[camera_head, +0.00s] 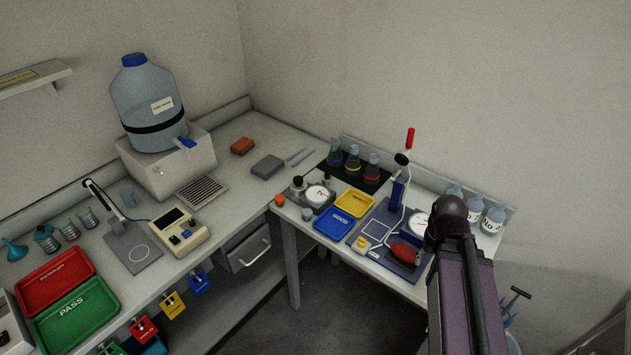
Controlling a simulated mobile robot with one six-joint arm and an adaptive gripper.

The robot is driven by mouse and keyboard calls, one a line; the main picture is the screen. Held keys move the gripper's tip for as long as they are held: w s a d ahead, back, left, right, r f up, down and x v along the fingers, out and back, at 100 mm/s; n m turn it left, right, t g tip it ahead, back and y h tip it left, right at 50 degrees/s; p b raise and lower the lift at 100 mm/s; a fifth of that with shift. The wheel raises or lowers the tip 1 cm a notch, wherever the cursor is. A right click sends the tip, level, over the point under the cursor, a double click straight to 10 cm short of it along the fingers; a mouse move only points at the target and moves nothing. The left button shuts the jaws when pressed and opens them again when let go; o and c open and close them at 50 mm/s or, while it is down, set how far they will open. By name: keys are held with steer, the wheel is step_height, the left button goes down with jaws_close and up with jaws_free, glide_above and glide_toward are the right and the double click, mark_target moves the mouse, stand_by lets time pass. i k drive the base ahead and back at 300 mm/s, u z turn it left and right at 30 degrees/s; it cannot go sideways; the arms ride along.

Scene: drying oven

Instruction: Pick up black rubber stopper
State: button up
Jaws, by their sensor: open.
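I cannot clearly pick out the black rubber stopper. A small dark knob-like piece (298,181) stands by a round dial on the right bench, and another dark piece (401,158) sits on the upright stand with a red top. Either is too small to name surely. A small grey cylinder (307,214) stands near the blue tray. My arm rises from the lower right and ends in a dark joint over the right bench. My gripper does not show.
On the right bench are a blue tray (325,222), a yellow tray (370,205), several flasks, a red bulb (407,253) and labelled bottles (493,218). The left bench holds a large water jug (148,95), a meter (170,237), and red and green trays. Floor shows between the benches.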

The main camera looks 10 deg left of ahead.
mark_target(298, 180)
steer(key=z, duration=0.65)
steer(key=k, duration=0.65)
steer(key=u, duration=0.55)
steer(key=i, duration=1)
steer(key=z, duration=0.05)
